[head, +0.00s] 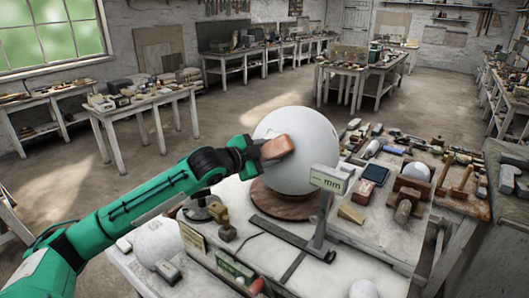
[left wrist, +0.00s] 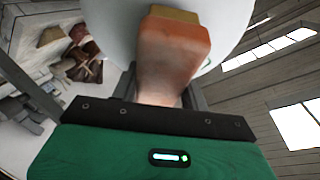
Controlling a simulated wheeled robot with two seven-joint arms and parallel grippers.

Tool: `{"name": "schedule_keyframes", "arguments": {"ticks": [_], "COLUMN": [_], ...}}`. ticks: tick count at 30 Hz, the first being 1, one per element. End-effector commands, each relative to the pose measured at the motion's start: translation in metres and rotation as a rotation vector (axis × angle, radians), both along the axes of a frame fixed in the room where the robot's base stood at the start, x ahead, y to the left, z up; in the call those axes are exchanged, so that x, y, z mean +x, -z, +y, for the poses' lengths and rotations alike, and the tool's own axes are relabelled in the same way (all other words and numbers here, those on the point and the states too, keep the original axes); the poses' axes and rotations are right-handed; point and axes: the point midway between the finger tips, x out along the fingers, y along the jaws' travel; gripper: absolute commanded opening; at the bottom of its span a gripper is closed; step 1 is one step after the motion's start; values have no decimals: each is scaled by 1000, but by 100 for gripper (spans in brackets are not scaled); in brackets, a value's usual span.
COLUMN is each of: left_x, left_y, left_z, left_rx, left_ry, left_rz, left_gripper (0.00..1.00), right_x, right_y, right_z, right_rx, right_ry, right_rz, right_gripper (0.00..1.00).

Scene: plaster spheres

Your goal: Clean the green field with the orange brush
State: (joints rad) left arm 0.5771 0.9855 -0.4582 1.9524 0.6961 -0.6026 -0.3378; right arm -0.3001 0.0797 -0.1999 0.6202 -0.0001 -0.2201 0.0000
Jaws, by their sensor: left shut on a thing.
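A large white plaster sphere (head: 300,143) rests on a round brown base (head: 285,205) on the workbench. It fills the top of the left wrist view (left wrist: 105,25). My left gripper (head: 256,154) is shut on the orange brush (head: 277,147), at the sphere's left front side. In the left wrist view the brush (left wrist: 172,55) points away from the gripper (left wrist: 160,95), its yellowish tip (left wrist: 175,14) at the sphere. Whether the tip touches is unclear. A small green mark (left wrist: 208,64) shows at the sphere's edge; the rest of any green field is hidden. My right gripper is out of view.
A height gauge marked "mm" (head: 329,180) stands close right of the sphere. A tablet (head: 375,174), blocks and hand tools crowd the bench's right side. A small sphere (head: 157,242) lies front left.

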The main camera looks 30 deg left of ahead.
Motion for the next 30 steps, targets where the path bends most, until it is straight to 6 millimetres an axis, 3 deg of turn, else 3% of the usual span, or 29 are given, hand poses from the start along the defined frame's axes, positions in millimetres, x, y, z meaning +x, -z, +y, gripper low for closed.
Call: {"name": "schedule_keyframes", "arguments": {"ticks": [18, 30], "left_x": [9, 6], "left_y": [-22, -19], "left_z": [-27, -24], "left_rx": [0, 1], "left_ry": [2, -1], "left_rz": [-3, -2], "left_gripper": [20, 20], "right_x": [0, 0], "right_y": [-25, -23], "right_z": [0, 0], "right_rx": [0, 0], "right_ry": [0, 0], "right_rz": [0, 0], "right_gripper": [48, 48]}}
